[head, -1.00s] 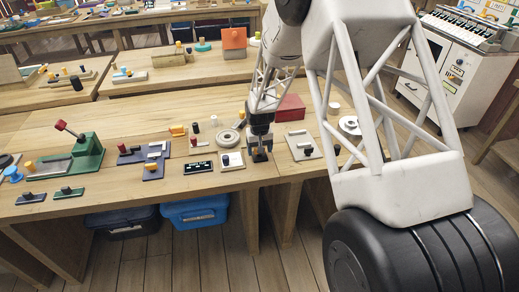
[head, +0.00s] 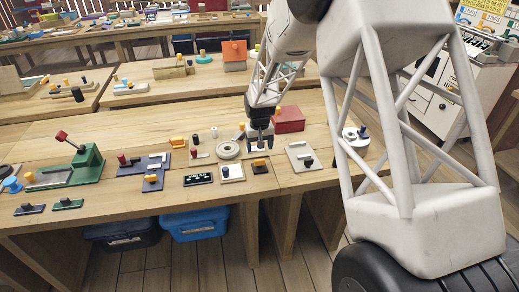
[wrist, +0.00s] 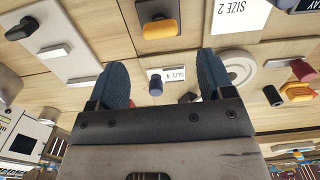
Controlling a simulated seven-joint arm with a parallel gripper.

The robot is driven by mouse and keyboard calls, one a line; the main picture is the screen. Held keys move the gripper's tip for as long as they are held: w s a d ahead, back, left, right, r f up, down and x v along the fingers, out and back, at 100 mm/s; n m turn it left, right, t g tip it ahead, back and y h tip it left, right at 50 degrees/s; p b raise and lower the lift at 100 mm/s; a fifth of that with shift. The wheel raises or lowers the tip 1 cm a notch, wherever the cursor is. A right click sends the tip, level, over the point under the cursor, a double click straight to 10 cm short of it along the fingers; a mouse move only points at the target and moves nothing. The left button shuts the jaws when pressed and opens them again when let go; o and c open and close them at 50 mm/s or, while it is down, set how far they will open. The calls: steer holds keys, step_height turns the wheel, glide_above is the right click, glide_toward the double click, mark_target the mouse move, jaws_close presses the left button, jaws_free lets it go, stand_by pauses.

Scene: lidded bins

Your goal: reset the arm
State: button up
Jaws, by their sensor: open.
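My gripper (head: 260,140) hangs over the wooden table (head: 110,220), pointing down, with its jaws apart. In the wrist view its two blue-grey fingertips (wrist: 164,75) are spread wide. Nothing is held between them. A dark block with an orange knob (head: 259,164) stands on the table below and in front of the gripper, apart from it. A small blue peg (wrist: 155,84) shows through the gap between the fingers, lower than them.
A red box (head: 289,120) stands close behind the gripper to the right. Flat pieces with knobs and a green lever stand (head: 88,158) spread to the left. A blue lidded bin (head: 195,224) and a dark bin (head: 122,234) sit under the table.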

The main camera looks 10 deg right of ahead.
stand_by(0.4)
steer(key=s+r+t, duration=0.1)
steer(key=s+r, duration=2.1)
steer(key=s, duration=1)
steer(key=s+r+t, duration=0.1)
steer(key=s+r, duration=0.2)
steer(key=s, duration=0.9)
steer(key=shift+s+d+t, duration=0.25)
steer(key=shift+d+t, duration=0.05)
steer(key=shift+d, duration=0.15)
